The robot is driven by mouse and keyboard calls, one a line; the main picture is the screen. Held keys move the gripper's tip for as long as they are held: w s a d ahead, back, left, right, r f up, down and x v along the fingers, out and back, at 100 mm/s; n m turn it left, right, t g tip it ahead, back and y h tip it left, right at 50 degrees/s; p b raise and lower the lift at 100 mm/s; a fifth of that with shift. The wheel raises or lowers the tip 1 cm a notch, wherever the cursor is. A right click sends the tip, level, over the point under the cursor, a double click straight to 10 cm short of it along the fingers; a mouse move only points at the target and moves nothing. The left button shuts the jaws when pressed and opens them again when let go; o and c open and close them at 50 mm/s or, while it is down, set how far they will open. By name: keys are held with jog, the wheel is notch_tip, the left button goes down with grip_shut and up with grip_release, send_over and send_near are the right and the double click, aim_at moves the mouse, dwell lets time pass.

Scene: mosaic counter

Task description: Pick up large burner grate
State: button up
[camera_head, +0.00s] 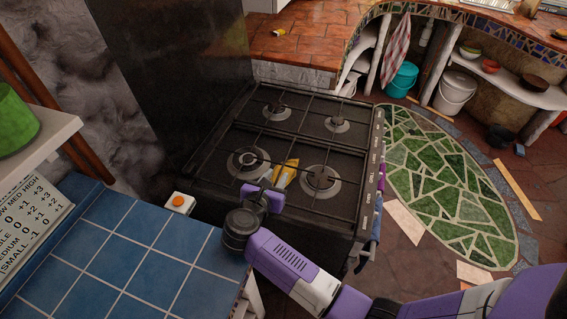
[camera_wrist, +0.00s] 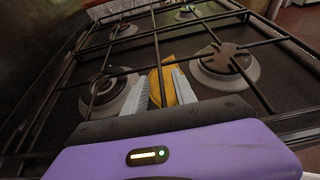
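The large burner grate (camera_head: 302,132) is a frame of thin dark bars over the black stove top. In the wrist view its bars (camera_wrist: 240,70) cross the picture close to my fingers. My gripper (camera_head: 274,186) is over the near edge of the stove. In the wrist view my gripper (camera_wrist: 164,92) has its two grey fingers apart, with a grate bar running between them. I cannot tell whether the fingers touch the bar. A yellow object (camera_head: 286,173) lies on the stove top beyond the fingers, partly hidden by them in the wrist view (camera_wrist: 168,84).
The stove has several round burners (camera_head: 321,180) and knobs along its right side. A blue tiled counter (camera_head: 130,262) with a small orange-topped box (camera_head: 180,203) adjoins at the lower left. A dark wall panel (camera_head: 180,70) stands behind the stove. Floor lies open to the right.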

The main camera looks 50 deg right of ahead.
jog(key=shift+x, duration=1.25)
grip_shut()
dwell(0.4)
jog(key=shift+r, duration=0.15)
